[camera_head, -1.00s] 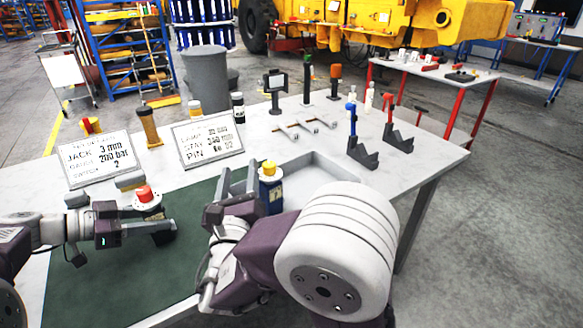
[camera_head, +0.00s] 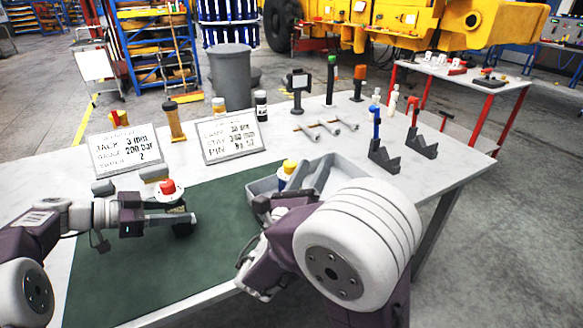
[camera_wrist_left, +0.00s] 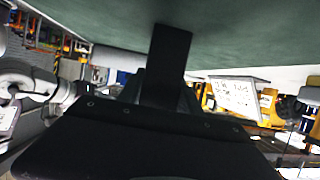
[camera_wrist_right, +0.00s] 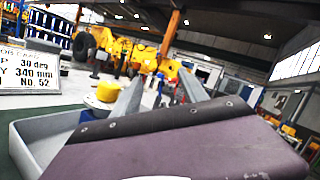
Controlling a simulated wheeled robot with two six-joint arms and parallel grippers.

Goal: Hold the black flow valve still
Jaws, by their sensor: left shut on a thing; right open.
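In the head view my left gripper (camera_head: 178,215) is shut on the black flow valve (camera_head: 183,229), a dark block under a white collar with a red knob (camera_head: 168,187). It holds the valve over the green mat; whether the valve touches the mat cannot be told. In the left wrist view the valve shows as a dark block (camera_wrist_left: 166,60) in front of the wrist; the fingers are mostly hidden. My right gripper (camera_head: 282,203) is open and empty, close to the grey tray. The right wrist view shows its two fingers (camera_wrist_right: 160,82) apart.
A yellow-capped part (camera_head: 289,167) stands at the grey tray (camera_head: 322,178), just beyond my right gripper; its base is hidden. Two sign cards (camera_head: 127,150) (camera_head: 232,137) stand behind the green mat (camera_head: 130,275). Dark V-shaped stands (camera_head: 383,158) are at the right. The mat's front is clear.

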